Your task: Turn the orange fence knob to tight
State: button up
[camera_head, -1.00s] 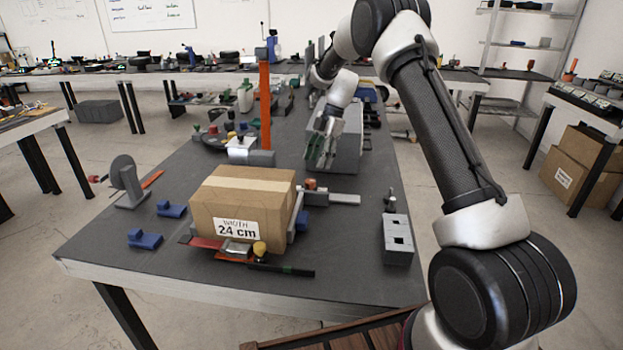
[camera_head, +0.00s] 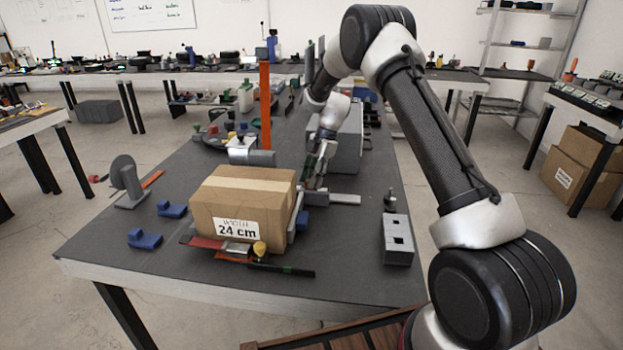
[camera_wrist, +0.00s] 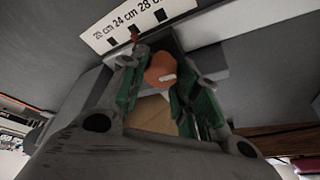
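In the wrist view the orange fence knob (camera_wrist: 160,68), with a small white mark, lies between the two green-padded fingers of my gripper (camera_wrist: 163,82). The fingers stand apart on either side of it, and I cannot tell whether either touches it. In the head view my gripper (camera_head: 314,178) points down just behind the right end of the carton, hiding the knob. A white scale (camera_wrist: 138,18) with 24 cm and 28 marks shows beyond the knob. The grey fence rail (camera_head: 343,198) runs right from there.
A cardboard carton (camera_head: 240,200) labelled 24 cm stands left of my gripper. A tall orange post (camera_head: 265,105) and a large grey block (camera_head: 347,150) stand behind. A grey slotted block (camera_head: 397,240) is at right.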

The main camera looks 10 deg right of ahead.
jog(key=shift+c, duration=0.4)
jog(key=shift+m, duration=0.3)
jog(key=shift+s+m+t+y, duration=0.15)
jog(key=shift+m+t, duration=0.35)
jog(key=shift+m, duration=0.75)
jog(key=shift+w+m+t+y, duration=0.15)
jog(key=shift+m+t, duration=0.35)
jog(key=shift+m, duration=0.75)
jog(key=shift+s, duration=0.1)
jog(key=o, duration=1)
jog(key=shift+r, duration=0.1)
jog(key=shift+v, duration=3.9)
